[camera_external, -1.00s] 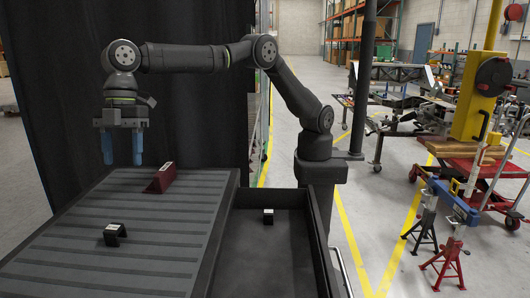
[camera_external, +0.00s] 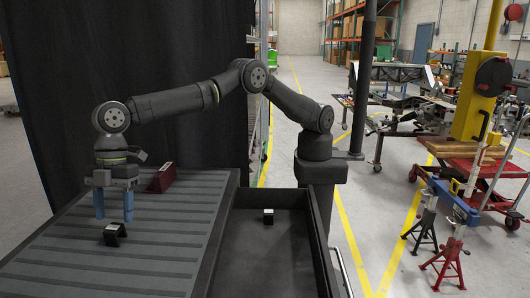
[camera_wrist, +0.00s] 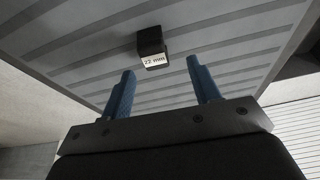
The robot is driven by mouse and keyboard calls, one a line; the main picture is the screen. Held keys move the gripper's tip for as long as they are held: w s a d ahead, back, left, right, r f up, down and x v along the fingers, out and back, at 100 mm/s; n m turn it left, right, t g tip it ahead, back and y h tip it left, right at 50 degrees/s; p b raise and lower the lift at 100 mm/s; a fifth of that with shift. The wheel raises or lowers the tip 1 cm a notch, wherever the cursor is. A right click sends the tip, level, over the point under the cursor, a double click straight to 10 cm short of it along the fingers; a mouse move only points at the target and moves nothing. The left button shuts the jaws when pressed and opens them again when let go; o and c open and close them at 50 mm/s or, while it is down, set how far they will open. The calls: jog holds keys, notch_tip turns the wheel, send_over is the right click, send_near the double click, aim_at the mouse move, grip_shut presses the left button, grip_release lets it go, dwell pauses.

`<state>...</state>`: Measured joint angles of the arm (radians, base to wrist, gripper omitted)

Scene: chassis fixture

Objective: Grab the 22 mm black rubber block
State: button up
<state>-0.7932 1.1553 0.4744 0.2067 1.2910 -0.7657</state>
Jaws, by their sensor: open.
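The black block (camera_external: 115,235) sits on the ribbed grey surface at the front left in the external view. In the wrist view the block (camera_wrist: 151,42) shows a white label reading "22 mm". My gripper (camera_external: 114,219) is above the ribbed surface, its two blue fingers pointing down just behind and above the block. In the wrist view my gripper (camera_wrist: 165,84) has its fingers wide apart and empty, with the block beyond their tips, roughly between them sideways. The fingers appear apart from the block.
A dark red block (camera_external: 161,178) lies on the far part of the ribbed surface (camera_external: 185,235), close to my gripper's right. The surface's front and right areas are clear.

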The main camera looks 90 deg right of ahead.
aim_at(113, 227)
jog(key=x, duration=0.5)
jog(key=shift+w+d+f, duration=0.15)
jog(key=shift+w+d, duration=0.05)
jog(key=shift+w, duration=0.1)
jog(key=c, duration=1.1)
